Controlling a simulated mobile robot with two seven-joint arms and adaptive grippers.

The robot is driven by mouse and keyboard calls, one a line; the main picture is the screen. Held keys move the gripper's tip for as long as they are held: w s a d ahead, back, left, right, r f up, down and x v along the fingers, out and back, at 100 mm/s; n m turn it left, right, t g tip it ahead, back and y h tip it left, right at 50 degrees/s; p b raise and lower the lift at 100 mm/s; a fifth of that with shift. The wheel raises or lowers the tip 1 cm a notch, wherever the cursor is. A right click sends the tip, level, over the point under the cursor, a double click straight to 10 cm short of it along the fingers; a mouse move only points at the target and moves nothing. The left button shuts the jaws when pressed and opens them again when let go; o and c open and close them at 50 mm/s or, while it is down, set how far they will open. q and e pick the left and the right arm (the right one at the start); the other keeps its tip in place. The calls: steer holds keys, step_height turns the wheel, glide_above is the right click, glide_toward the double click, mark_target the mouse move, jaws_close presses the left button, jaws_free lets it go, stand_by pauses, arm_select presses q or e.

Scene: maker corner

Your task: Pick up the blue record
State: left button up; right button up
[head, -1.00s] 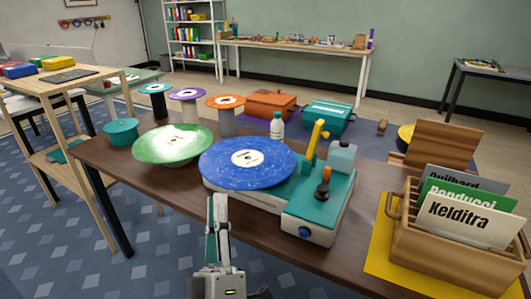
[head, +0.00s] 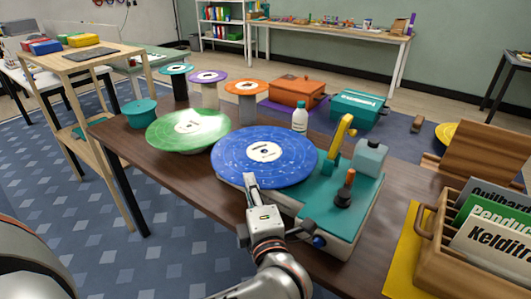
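The blue record (head: 290,158) lies flat on the teal and cream record player (head: 330,212) near the middle of the table. Its label is pale.
A green record (head: 165,134) lies just left of the blue one. A yellow tonearm (head: 338,140) and a white bottle (head: 299,117) stand behind and right. A wooden crate of sleeves (head: 430,245) is at the right. Small stands with discs line the back.

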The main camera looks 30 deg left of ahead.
arm_select(q)
steer(key=x, duration=0.3)
steer(key=b+x, duration=0.1)
steer(key=shift+w+a+f, duration=0.1)
steer(key=shift+w+f, duration=0.05)
steer(key=shift+f, duration=0.1)
steer(key=shift+w+r, duration=0.1)
jaws_close()
steer(key=shift+r, duration=0.1)
